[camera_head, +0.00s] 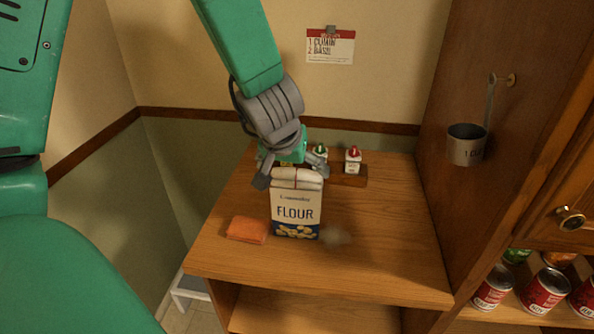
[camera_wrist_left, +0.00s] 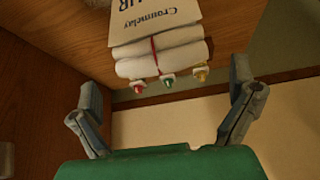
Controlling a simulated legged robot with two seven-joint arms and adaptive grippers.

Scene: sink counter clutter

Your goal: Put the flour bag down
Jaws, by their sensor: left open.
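The flour bag (camera_head: 296,207) stands upright on the wooden counter (camera_head: 380,245), its label facing me and its top rolled over. My left gripper (camera_head: 291,179) is just above and behind the bag's top. In the left wrist view the gripper (camera_wrist_left: 168,104) has its two fingers wide apart, with nothing between them. The flour bag's rolled top (camera_wrist_left: 160,55) shows there ahead of the fingers, apart from them. My right gripper is not in view.
An orange cloth (camera_head: 247,230) lies left of the bag, and a pale powdery patch (camera_head: 336,236) lies right of it. Small spice bottles (camera_head: 353,160) stand behind on a wooden rack (camera_head: 350,179). A measuring cup (camera_head: 466,145) hangs on the right cabinet wall. The counter's right part is clear.

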